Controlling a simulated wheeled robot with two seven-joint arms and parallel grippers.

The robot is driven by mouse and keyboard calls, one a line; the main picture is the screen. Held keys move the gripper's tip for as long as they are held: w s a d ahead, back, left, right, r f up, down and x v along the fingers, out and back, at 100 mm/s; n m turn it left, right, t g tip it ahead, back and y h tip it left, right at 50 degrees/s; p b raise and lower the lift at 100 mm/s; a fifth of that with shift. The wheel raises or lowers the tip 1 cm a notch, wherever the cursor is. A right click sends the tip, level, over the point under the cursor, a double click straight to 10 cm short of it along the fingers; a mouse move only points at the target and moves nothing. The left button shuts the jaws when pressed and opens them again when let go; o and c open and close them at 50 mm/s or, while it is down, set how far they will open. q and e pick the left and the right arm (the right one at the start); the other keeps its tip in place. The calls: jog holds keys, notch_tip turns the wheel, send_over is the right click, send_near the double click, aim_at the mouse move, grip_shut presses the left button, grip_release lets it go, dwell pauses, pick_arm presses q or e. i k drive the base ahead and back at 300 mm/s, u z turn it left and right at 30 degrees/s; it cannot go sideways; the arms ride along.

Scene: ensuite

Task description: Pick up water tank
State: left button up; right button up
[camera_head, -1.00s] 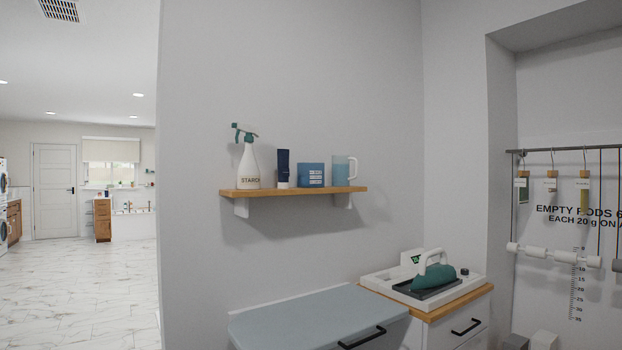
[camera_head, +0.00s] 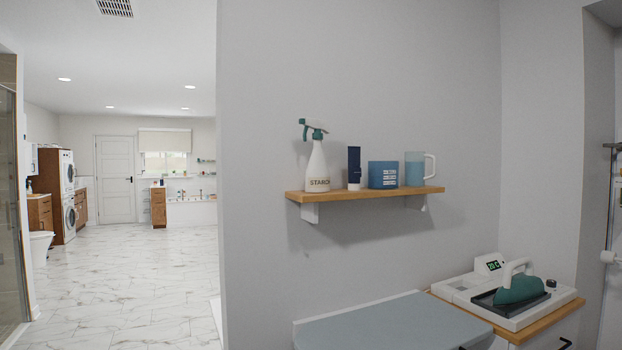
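No part is plainly marked as the water tank. A white ironing station (camera_head: 466,287) stands on a wood-topped cabinet at the lower right, with a small lit green display at its back. A teal iron with a white handle (camera_head: 518,286) rests on its dark plate. I cannot tell whether a tank is part of the station. A clear jug (camera_head: 415,169) with blue liquid and a white handle stands at the right end of the wall shelf. Neither of my grippers is in view.
The wooden shelf (camera_head: 372,194) also holds a starch spray bottle (camera_head: 317,165), a dark blue tube (camera_head: 354,168) and a blue box (camera_head: 383,175). Below is a grey-blue ironing board (camera_head: 395,325). Open marble floor (camera_head: 135,275) lies left of the wall's edge.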

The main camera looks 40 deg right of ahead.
aim_at(381, 175)
jog(key=u, duration=0.15)
jog(key=i, duration=1.35)
jog(key=z, duration=0.55)
